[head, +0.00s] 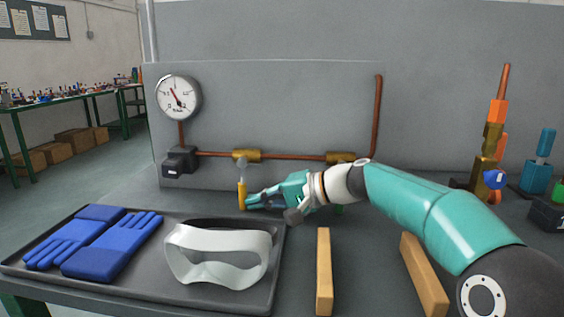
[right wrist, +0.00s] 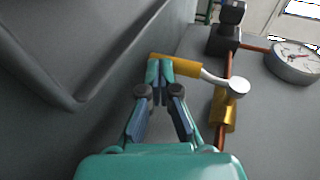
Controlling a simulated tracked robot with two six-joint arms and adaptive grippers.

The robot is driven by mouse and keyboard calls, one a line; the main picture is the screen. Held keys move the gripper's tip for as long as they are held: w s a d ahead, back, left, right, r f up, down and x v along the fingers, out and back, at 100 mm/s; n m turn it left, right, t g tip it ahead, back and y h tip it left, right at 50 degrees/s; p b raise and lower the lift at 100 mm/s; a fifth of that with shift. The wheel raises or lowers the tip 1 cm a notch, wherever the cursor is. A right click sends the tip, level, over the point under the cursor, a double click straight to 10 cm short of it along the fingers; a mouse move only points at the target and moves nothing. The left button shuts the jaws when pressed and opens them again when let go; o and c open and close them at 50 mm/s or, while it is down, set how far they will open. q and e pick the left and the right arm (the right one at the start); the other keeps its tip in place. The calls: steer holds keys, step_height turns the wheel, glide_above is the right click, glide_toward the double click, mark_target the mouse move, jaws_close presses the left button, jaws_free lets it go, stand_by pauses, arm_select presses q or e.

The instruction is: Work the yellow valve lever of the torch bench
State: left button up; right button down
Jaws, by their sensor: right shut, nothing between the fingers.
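The yellow valve lever (head: 242,196) hangs down from a brass valve body (head: 246,156) on the copper pipe in the head view. In the right wrist view the yellow lever (right wrist: 178,66) lies just ahead of my fingertips, with its pale metal arm (right wrist: 214,80) leading to the round pivot. My right gripper (head: 250,202) is shut and empty, its fingertips at the lower end of the lever. In the right wrist view my right gripper (right wrist: 160,72) overlaps the lever's near end; whether they touch, I cannot tell. My left gripper is not in view.
A pressure gauge (head: 179,97) is on the panel at left. A dark tray (head: 146,285) holds blue gloves (head: 112,245) and white goggles (head: 218,254). Two wooden blocks (head: 324,270) lie in front. A torch stand (head: 484,172) is at right behind my arm.

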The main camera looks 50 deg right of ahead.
step_height(320, 180, up, 10)
stand_by(0.6)
